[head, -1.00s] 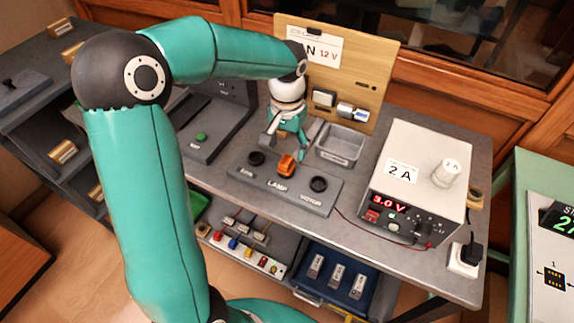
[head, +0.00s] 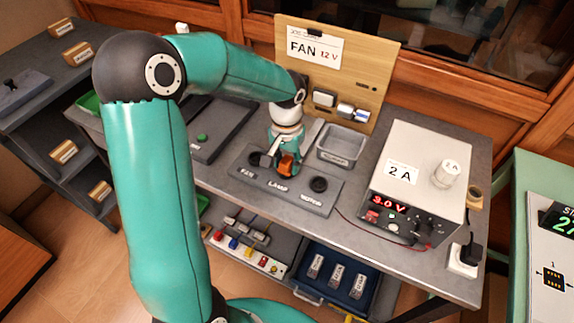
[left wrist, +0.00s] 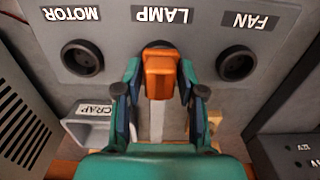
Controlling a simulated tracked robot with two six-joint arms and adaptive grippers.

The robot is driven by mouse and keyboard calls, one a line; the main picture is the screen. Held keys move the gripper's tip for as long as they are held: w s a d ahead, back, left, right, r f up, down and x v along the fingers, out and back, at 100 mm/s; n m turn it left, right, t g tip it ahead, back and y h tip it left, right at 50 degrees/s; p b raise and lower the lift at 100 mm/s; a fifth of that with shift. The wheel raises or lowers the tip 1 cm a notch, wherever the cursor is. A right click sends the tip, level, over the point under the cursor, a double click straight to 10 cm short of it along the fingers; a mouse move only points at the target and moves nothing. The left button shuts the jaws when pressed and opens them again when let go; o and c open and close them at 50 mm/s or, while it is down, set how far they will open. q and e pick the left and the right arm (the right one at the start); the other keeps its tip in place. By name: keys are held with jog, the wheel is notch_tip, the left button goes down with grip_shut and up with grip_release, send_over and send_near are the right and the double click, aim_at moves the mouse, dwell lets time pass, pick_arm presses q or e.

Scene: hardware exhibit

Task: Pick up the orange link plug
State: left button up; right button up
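The orange link plug (head: 287,165) sits at the LAMP position of the grey socket panel (head: 300,196), between the FAN and MOTOR sockets. My left gripper (head: 279,162) is down at the plug. In the left wrist view the orange plug (left wrist: 160,75) stands between the two fingers of my left gripper (left wrist: 160,85). The fingers are apart, one on each side of it, with what looks like a narrow gap to each. The LAMP socket is mostly hidden under the plug. My right gripper is not in view.
The white power supply (head: 412,170) is to the right. An upright wooden board (head: 345,75) with a FAN 12 V card is at the back. A dark unit (head: 217,125) lies left of the panel.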

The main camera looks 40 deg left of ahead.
aim_at(287, 160)
pick_arm(q)
jog(key=c, duration=0.3)
jog(key=shift+r, duration=0.1)
notch_tip(287, 160, up, 20)
jog(key=shift+f+p, duration=0.1)
jog(key=shift+p, duration=0.5)
